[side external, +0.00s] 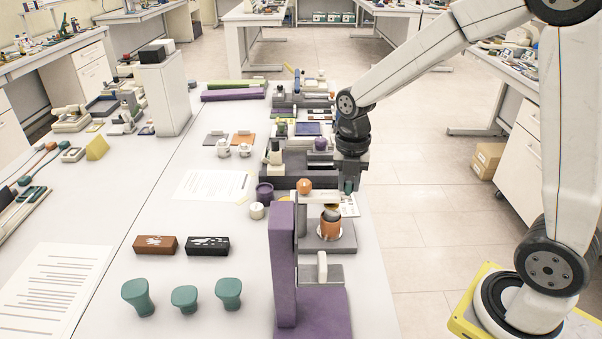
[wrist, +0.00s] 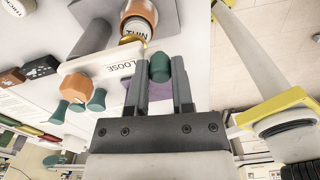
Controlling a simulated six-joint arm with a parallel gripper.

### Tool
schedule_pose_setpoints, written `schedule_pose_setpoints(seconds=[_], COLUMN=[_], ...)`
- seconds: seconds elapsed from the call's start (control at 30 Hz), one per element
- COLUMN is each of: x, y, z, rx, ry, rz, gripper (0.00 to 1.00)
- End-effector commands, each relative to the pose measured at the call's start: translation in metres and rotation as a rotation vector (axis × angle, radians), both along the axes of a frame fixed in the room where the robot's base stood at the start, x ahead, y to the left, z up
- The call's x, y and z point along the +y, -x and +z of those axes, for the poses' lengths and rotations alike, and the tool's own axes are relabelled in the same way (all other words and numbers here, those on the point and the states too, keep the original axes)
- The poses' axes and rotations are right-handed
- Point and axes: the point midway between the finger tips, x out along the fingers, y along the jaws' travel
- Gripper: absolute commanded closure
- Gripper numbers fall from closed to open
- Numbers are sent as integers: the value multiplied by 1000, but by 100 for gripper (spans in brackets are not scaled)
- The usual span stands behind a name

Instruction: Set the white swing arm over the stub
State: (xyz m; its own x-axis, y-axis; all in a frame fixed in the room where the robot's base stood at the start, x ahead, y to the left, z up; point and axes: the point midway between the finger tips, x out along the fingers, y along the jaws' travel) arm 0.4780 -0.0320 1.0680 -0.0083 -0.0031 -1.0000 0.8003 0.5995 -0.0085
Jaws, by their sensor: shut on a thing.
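The white swing arm (wrist: 100,64), marked "LOOSE", shows in the wrist view with an orange knob (wrist: 76,87) at its left end. Its pale bar (side external: 322,199) also shows in the side view, partly hidden. My gripper (wrist: 163,68) is shut on a teal knob (wrist: 159,68) by the arm's right end. In the side view my gripper (side external: 349,179) points down, with the teal knob (side external: 348,187) below it. An orange cylinder (wrist: 138,17) marked "THIN" stands close to the bar; it also shows in the side view (side external: 330,229). I cannot tell which part is the stub.
A purple upright (side external: 284,262) stands in front on a purple base. A grey base (side external: 345,238) lies under the orange cylinder. Trays and parts crowd the bench behind; the bench's right edge is close.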

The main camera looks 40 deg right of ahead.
Motion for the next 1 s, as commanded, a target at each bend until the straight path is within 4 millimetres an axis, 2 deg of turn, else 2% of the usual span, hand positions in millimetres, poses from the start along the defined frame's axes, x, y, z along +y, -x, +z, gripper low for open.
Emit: schedule_pose_setpoints(seconds=[0.03, 0.07, 0.1, 0.17, 0.63, 0.77, 1.0], x=[-2, -2, -2, -1, -1, -1, -1], y=[-3, -3, -3, -2, -1, -2, -2], z=[2, 2, 2, 2, 6, 17, 48], rx=[-10, -10, -10, -9, -5, -8, -9], ry=[3, 4, 4, 3, 1, 2, 2], rz=[0, -1, -1, -1, -2, -2, -2], gripper=[100, 65, 52, 36, 36, 36, 36])
